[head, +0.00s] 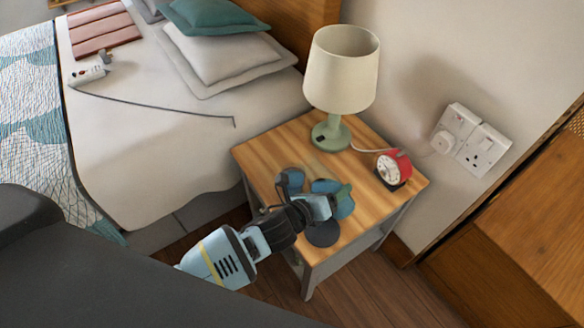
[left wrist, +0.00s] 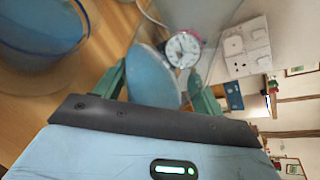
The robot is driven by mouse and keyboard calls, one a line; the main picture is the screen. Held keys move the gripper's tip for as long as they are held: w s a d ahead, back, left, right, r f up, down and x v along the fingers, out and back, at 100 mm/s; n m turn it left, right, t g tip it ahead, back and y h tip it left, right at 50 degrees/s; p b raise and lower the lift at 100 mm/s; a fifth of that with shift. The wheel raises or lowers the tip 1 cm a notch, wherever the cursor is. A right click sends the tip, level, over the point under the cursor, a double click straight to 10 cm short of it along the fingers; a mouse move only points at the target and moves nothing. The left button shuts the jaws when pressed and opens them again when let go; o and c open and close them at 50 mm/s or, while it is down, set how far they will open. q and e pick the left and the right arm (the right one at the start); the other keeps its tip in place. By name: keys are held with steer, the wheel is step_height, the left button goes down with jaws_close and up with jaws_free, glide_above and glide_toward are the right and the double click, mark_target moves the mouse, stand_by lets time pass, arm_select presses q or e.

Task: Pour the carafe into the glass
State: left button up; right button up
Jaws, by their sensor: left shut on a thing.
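My left gripper (head: 327,203) is above the nightstand, shut on the clear carafe (head: 344,207), which holds blue liquid. In the left wrist view the carafe (left wrist: 153,76) shows between the green fingertips of the gripper (left wrist: 160,88). The carafe's clear upper part is faint, and I cannot tell its exact tilt. The glass (head: 291,179) stands on the nightstand just left of the carafe, partly behind my gripper. It also shows at the upper left of the left wrist view (left wrist: 42,35), with blue liquid in it. No stream is visible between them. My right gripper is not in view.
The wooden nightstand (head: 268,154) also bears a green lamp (head: 341,70) at the back and a red alarm clock (head: 394,168) at the right. A dark round disc (head: 322,234) lies near its front edge. A bed (head: 170,130) stands to the left; wall sockets (head: 470,138) are at right.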

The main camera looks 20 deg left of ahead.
arm_select(q)
steer(key=shift+r+m+y+p, duration=0.4)
steer(key=shift+r+m+p, duration=0.05)
steer(key=shift+m+p, duration=0.15)
steer(key=shift+d+m+y+p, duration=0.3)
steer(key=shift+m+y+p, duration=0.3)
steer(key=shift+m+p, duration=0.15)
steer(key=shift+f+m+y+p, duration=0.35)
steer(key=shift+m+y, duration=0.25)
steer(key=shift+m, duration=0.25)
steer(key=shift+f+m+t+y, duration=0.3)
steer(key=shift+m, duration=0.3)
steer(key=shift+a, duration=0.1)
